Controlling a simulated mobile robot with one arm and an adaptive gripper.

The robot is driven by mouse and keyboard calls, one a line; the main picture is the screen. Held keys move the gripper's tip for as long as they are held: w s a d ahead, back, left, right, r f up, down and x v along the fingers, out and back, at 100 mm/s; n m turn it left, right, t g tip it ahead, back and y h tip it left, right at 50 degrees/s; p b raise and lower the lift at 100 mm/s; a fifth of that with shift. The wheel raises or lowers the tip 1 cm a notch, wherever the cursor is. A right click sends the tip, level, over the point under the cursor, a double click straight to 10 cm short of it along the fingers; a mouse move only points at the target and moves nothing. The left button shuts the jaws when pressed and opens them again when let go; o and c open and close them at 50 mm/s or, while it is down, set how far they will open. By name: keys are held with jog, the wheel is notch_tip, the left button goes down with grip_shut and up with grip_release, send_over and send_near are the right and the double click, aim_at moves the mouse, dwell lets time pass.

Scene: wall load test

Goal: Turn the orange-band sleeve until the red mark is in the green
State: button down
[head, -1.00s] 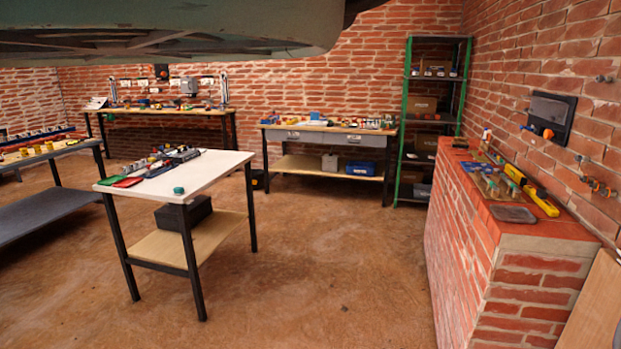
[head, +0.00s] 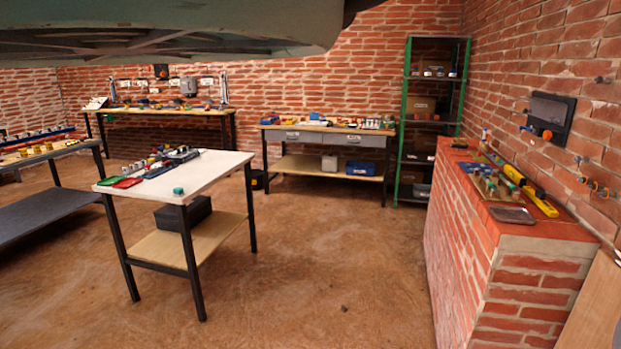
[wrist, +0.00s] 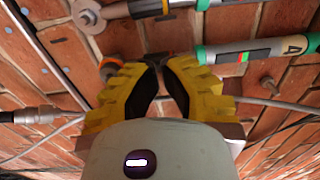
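In the wrist view my gripper (wrist: 160,68) points at the brick wall, its two yellow fingers curving in until the tips are close together. I cannot tell whether anything is between the tips. An orange part (wrist: 110,66) shows just left of the fingers, partly hidden by the left one; I cannot tell if it is the sleeve's orange band. A grey tube (wrist: 285,48) to the upper right has a green end and a dark window (wrist: 238,57) with red and green marks. A second marked tube (wrist: 165,5) runs along the top edge.
In the head view, small fittings with orange parts (head: 594,186) sit on the right brick wall, below a black panel (head: 550,112). A brick ledge (head: 545,232) with tools stands below them. A white-topped table (head: 215,168) stands left of centre; the floor between is clear.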

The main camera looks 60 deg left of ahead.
jog(key=shift+w+a, duration=0.1)
jog(key=shift+w, duration=0.05)
dwell(0.3)
jog(key=shift+w+d+b, duration=0.3)
jog(key=shift+d, duration=0.1)
jog(key=shift+s+d, duration=0.2)
dwell(0.6)
jog(key=shift+s+a, duration=0.1)
jog(key=shift+s, duration=0.05)
jog(key=shift+s+a, duration=0.2)
jog(key=shift+a, duration=0.05)
dwell(0.4)
jog(key=p+v, duration=0.1)
jog(key=v, duration=0.6)
dwell(0.3)
